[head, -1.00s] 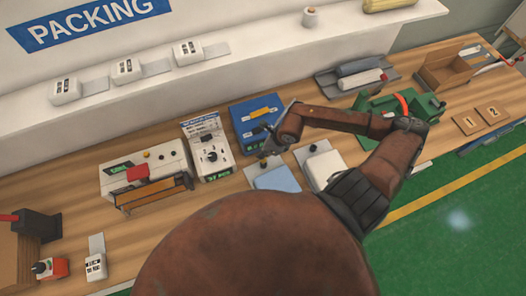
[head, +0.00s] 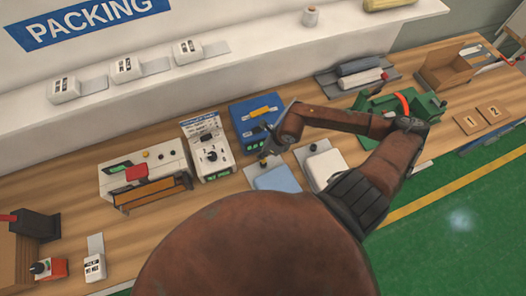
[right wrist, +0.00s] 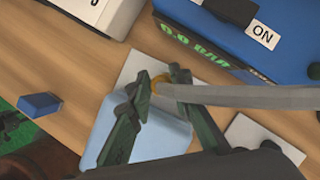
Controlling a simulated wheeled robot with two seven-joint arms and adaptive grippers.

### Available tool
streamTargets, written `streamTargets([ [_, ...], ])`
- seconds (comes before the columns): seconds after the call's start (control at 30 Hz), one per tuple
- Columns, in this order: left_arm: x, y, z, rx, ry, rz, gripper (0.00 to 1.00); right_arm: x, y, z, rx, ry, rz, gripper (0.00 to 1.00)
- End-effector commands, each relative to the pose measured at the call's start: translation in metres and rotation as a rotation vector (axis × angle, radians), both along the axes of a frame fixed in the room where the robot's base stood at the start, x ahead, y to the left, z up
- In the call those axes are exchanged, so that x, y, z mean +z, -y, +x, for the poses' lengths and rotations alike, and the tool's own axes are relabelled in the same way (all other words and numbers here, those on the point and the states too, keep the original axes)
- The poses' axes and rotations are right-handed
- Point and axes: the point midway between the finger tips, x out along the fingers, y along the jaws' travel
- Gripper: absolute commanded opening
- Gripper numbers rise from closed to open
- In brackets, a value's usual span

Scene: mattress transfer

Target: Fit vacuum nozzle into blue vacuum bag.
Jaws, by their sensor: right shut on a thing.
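The blue vacuum bag (head: 277,180) lies flat on the wooden bench, pale blue with a lighter flap at its far end. In the right wrist view the bag (right wrist: 160,142) lies below my fingers. My right gripper (head: 269,147) is over the bag's far end. In the right wrist view my right gripper (right wrist: 163,92) has its dark green fingers around a small brass-coloured nozzle tip (right wrist: 159,82) with a grey hose (right wrist: 250,96) running right. The fingers partly hide the nozzle and the bag's opening, so I cannot tell whether they touch. My left gripper is not in view.
A blue machine (head: 249,108) stands just behind the bag. A white bag (head: 325,170) lies to its right, and a white control box (head: 207,147) stands to the left. A green fixture (head: 375,101) is further right.

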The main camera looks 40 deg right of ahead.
Motion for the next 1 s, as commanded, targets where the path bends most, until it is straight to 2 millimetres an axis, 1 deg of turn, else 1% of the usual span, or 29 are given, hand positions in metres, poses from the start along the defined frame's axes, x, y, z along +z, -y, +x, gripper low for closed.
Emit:
streamTargets([
  [1.0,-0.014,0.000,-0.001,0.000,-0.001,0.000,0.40,-0.015,0.000,0.000,0.000,0.000,0.000,0.00],
])
